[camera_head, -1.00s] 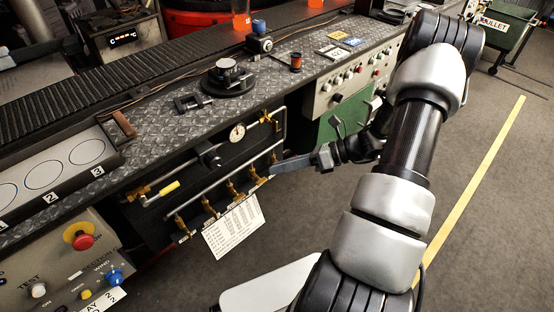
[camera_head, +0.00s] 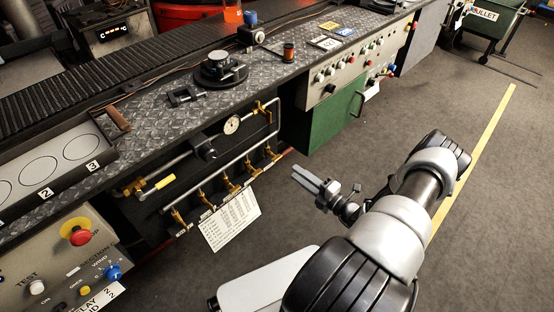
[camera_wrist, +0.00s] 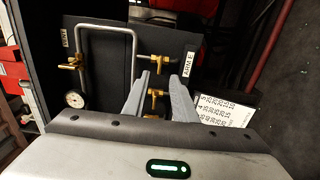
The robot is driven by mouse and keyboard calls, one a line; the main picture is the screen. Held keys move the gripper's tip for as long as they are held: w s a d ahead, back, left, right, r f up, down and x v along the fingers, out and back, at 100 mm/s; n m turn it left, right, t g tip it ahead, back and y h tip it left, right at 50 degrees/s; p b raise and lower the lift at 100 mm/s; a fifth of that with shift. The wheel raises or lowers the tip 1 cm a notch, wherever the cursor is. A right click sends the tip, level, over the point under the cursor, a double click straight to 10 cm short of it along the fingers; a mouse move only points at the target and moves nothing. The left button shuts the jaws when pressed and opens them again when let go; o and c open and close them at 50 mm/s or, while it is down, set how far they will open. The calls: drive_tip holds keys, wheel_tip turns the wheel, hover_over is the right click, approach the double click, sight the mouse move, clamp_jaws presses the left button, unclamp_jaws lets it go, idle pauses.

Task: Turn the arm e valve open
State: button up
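The arm E valve is a small brass valve (camera_wrist: 158,62) beside a white "ARM E" label (camera_wrist: 187,63) in the wrist view. In the head view it appears to be the rightmost brass valve (camera_head: 272,155) on the lower pipe. Its handle is too small to tell its setting surely. My gripper (camera_head: 297,174) is to the right of the valve panel, over the floor, apart from every valve. In the wrist view its two fingers (camera_wrist: 157,76) stand apart with nothing held. Another brass valve (camera_wrist: 154,94) shows between them, farther off.
The dark panel carries a gauge (camera_head: 232,124), a yellow-handled valve (camera_head: 160,185) and several brass valves. A white number sheet (camera_head: 232,218) hangs below. A green cabinet (camera_head: 330,120) and the bench (camera_head: 150,125) stand behind. The grey floor (camera_head: 480,120) at right is clear.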

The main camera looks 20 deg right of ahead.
sight(278, 159)
drive_tip(key=b+x, duration=0.1)
drive_tip(key=x, duration=1)
drive_tip(key=shift+w+b, duration=0.15)
drive_tip(key=shift+b, duration=0.15)
clamp_jaws()
